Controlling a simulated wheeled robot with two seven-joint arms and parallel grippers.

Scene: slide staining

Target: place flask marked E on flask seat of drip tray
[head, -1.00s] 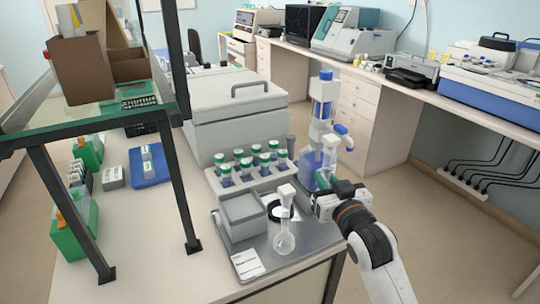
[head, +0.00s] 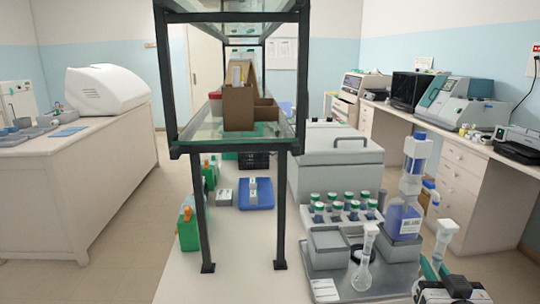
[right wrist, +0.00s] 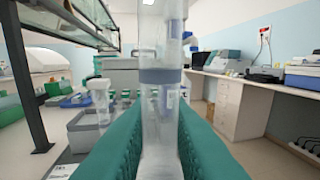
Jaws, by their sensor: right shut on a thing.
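My right gripper (head: 440,275), at the lower right of the head view, is shut on a clear flask (head: 443,240) with a pale top. The held flask stands upright between the green fingers in the right wrist view (right wrist: 160,110); no letter is readable on it. It is to the right of the grey drip tray (head: 385,283), apart from it. I cannot tell which spot is the flask seat. My left gripper is not in view.
A blue-capped bottle (head: 405,218) stands at the tray's back right. A grey box (head: 328,250) sits on the tray's left. Several green-capped bottles (head: 342,207) stand in a rack behind. A black-framed shelf (head: 205,225) rises to the left.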

